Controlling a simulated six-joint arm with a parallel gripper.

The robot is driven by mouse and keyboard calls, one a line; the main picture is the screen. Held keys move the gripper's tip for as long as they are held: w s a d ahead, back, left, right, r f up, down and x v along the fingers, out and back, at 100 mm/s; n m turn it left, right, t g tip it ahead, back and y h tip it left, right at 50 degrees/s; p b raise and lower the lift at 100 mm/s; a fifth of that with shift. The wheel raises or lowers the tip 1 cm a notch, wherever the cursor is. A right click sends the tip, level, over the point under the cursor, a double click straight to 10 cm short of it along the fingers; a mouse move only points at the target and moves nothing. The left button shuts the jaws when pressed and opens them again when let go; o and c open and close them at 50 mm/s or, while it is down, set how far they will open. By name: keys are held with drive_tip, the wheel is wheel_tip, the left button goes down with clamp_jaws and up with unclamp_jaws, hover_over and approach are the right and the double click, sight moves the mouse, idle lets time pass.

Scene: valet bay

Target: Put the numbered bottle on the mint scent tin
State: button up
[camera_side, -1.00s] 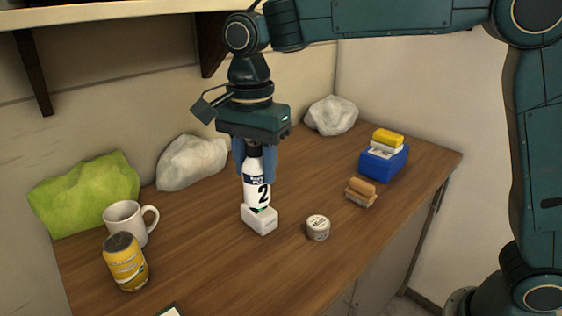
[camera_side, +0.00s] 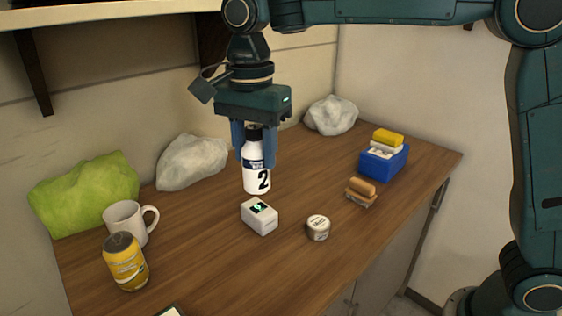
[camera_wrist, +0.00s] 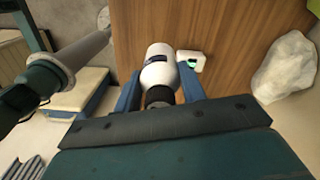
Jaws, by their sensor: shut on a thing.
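The numbered bottle (camera_side: 257,172) is white with a dark cap, a dark label band and a black 2. My gripper (camera_side: 255,145) is shut on its upper part and holds it upright above a small white box with a dark, green-lit top (camera_side: 260,215). The bottle is clear of that box. In the wrist view the bottle (camera_wrist: 160,72) sits between my gripper's fingers (camera_wrist: 160,95), and the white box (camera_wrist: 192,60) shows beside it. A small round tin with a pale lid (camera_side: 318,227), likely the mint scent tin, stands on the table right of the box; its lettering is too small to read.
A brush (camera_side: 361,192) and a blue box with sponge-like blocks (camera_side: 385,162) stand at the right. A white mug (camera_side: 126,221) and yellow can (camera_side: 125,262) stand at the left. Crumpled cloths (camera_side: 192,162) lie along the wall.

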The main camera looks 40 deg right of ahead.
wheel_tip(320, 180, up, 4)
drive_tip(key=n, duration=0.2)
hover_over(319, 223)
wheel_tip(319, 223, down, 16)
drive_tip(key=shift+w, duration=0.15)
idle(0.5)
drive_tip(key=shift+f, duration=0.15)
drive_tip(key=shift+f, duration=2.05)
drive_tip(key=shift+f, duration=0.1)
drive_tip(key=o, duration=1.1)
drive_tip(key=shift+c, duration=0.2)
wheel_tip(319, 223, up, 12)
